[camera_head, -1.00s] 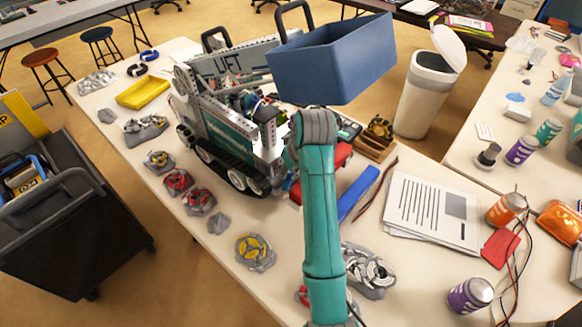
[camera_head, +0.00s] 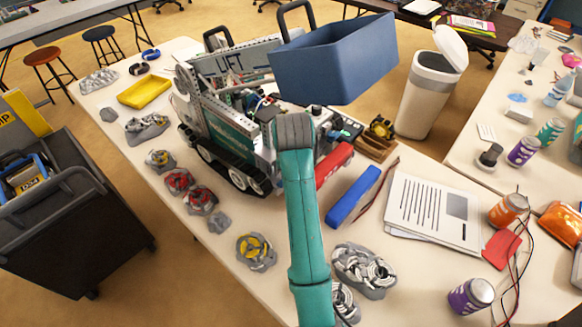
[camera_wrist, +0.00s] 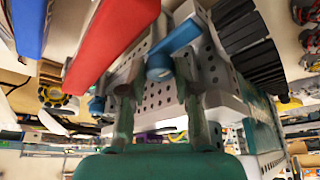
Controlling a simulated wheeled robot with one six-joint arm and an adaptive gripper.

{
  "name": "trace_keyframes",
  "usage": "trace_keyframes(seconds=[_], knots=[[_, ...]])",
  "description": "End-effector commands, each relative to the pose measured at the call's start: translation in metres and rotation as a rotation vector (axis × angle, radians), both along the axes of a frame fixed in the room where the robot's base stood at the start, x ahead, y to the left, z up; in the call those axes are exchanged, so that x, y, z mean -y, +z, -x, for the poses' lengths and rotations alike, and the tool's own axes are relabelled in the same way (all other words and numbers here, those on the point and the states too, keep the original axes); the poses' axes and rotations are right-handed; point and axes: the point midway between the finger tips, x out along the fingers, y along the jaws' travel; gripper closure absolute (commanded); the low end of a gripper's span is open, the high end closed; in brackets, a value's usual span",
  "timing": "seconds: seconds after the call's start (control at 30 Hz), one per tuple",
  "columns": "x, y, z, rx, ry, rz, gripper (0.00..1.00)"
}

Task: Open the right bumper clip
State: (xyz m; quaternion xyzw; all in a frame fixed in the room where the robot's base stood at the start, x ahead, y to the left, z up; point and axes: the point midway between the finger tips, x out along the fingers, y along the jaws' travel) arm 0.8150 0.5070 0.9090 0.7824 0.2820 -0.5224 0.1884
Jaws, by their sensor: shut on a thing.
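In the wrist view a blue clip lever (camera_wrist: 178,38) with a round blue end sits on the grey perforated front of the robot, beside the red bumper (camera_wrist: 112,32). My gripper (camera_wrist: 158,82) has its two fingers on either side of the clip's round end and is shut on it. A second blue piece (camera_wrist: 97,105) shows further left, partly hidden. In the head view the red bumper (camera_head: 335,165) is at the front of the tracked robot (camera_head: 230,140). There my arm hides the gripper and the clip.
A loose blue bar (camera_head: 353,196) lies on the table right of my arm, near papers (camera_head: 433,212). Wheel parts (camera_head: 362,270) lie close to my arm. A blue bin (camera_head: 333,62) rises above the robot. A wooden block (camera_head: 377,142) stands behind the bumper.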

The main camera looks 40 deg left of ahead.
Motion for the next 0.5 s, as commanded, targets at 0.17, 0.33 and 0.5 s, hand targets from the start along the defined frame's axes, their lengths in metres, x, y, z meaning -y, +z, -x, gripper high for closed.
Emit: trace_keyframes(seconds=[0.17, 0.33, 0.5], knots=[[0.0008, -0.0016, 0.0007, -0.004, -0.001, 0.004, 1.00], [0.0009, -0.0018, 0.0007, -0.004, -0.001, 0.004, 0.59], [0.0005, -0.0011, 0.0004, -0.002, 0.000, 0.002, 0.44]])
